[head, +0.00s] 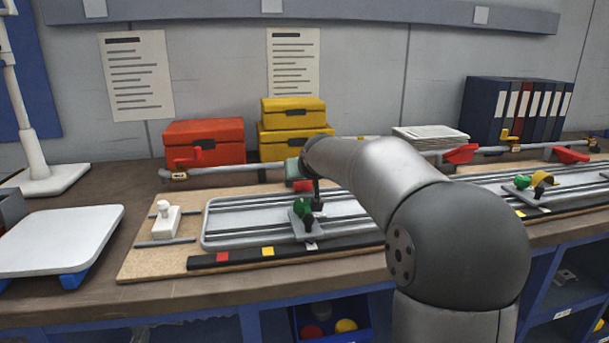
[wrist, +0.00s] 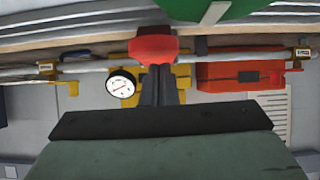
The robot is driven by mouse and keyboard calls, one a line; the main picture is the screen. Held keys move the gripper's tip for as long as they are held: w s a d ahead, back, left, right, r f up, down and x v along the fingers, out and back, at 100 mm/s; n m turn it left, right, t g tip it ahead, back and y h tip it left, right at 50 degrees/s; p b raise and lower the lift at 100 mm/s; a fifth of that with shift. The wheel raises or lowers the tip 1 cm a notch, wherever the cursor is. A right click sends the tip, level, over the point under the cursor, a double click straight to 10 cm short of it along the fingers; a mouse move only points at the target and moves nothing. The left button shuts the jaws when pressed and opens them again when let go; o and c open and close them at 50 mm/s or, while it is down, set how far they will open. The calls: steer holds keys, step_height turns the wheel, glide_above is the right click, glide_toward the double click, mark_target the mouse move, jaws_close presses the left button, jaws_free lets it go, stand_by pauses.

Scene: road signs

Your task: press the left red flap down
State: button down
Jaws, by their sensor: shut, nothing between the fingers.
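In the head view the left red flap (head: 300,186) shows low, below the grey bar (head: 230,169), partly hidden by my arm. In the wrist view its red rounded end (wrist: 153,43) lies straight beyond my fingertips. My gripper (head: 317,203) is shut and empty, its dark fingers pointing down beside the flap and close to a green knob (head: 302,208). In the wrist view the gripper (wrist: 157,68) overlaps the flap's edge; I cannot tell whether they touch. Two more red flaps, one nearer (head: 461,153) and one farther right (head: 570,154), stick out near bar height.
A grey slotted plate (head: 228,240) lies on a wooden board (head: 140,262). A white knob block (head: 164,218) is at its left. A red case (head: 205,142) and yellow cases (head: 292,115) stand behind the bar. A round gauge (wrist: 121,84) shows in the wrist view.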

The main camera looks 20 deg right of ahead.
step_height(320, 180, up, 5)
steer(key=p, duration=0.4)
steer(key=shift+r, duration=0.1)
steer(key=s+r+b, duration=0.1)
steer(key=s, duration=0.8)
steer(key=shift+s+a, duration=0.35)
steer(key=shift+a, duration=0.1)
steer(key=shift+r, duration=0.15)
